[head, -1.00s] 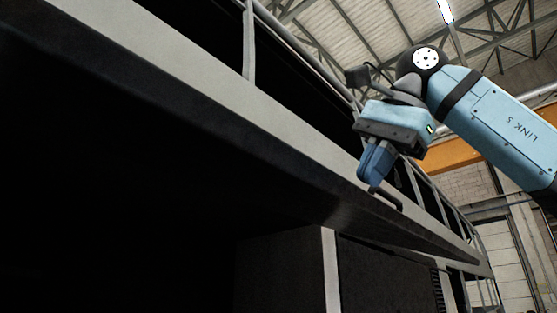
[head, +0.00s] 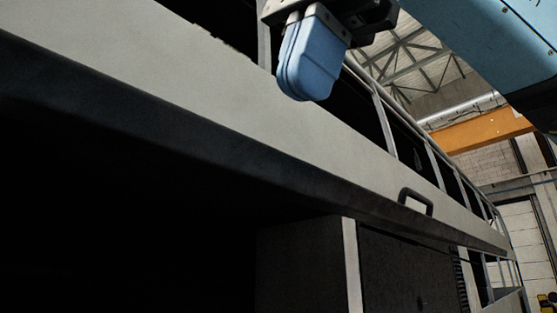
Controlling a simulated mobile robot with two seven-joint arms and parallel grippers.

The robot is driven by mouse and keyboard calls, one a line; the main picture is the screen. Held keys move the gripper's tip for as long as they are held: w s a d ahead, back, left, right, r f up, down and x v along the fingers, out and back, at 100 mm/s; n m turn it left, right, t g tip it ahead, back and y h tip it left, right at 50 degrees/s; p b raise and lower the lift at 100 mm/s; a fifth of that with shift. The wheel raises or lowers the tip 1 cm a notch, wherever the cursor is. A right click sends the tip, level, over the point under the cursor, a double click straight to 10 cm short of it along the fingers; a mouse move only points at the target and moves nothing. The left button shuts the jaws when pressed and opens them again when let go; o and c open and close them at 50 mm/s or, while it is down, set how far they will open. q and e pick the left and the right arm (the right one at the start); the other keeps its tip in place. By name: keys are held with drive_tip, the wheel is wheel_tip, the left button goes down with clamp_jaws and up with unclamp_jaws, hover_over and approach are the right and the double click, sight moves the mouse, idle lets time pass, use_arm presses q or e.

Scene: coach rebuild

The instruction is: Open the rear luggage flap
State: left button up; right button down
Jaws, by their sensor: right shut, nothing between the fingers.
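The luggage flap (head: 220,95) is a long pale grey panel with a dark lower edge, running from upper left to lower right. It stands raised, with a dark open bay (head: 130,220) beneath it. A black bar handle (head: 416,201) sits on the flap's right part. My right gripper (head: 305,95), with blue fingers, is shut and empty in front of the flap, well up and left of the handle and apart from it. My left gripper is not in view.
A dark grey panel (head: 405,270) with a pale post (head: 352,265) stands below the flap at the right. Coach window frames (head: 385,125) run behind the flap. An orange beam (head: 480,138) and the hall roof are farther back.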

sight(293, 156)
drive_tip(key=x, duration=0.4)
drive_tip(key=p+x, duration=0.1)
drive_tip(key=x, duration=0.1)
drive_tip(key=shift+w+d, duration=0.15)
drive_tip(key=shift+d, duration=0.2)
drive_tip(key=shift+w+a+f, duration=0.1)
drive_tip(key=shift+f, duration=0.35)
drive_tip(key=shift+w+a+f, duration=0.15)
drive_tip(key=shift+f, duration=0.15)
drive_tip(key=w+a+f+b, duration=0.2)
drive_tip(key=f+b, duration=0.2)
drive_tip(key=f, duration=0.2)
drive_tip(key=w+a+f+t+y+b, duration=0.1)
drive_tip(key=w+a+f+b, duration=0.1)
drive_tip(key=f, duration=0.4)
drive_tip(key=w+b, duration=0.1)
drive_tip(key=b, duration=0.1)
drive_tip(key=shift+a+b, duration=0.2)
drive_tip(key=shift+b, duration=0.1)
drive_tip(key=shift+s+f, duration=0.1)
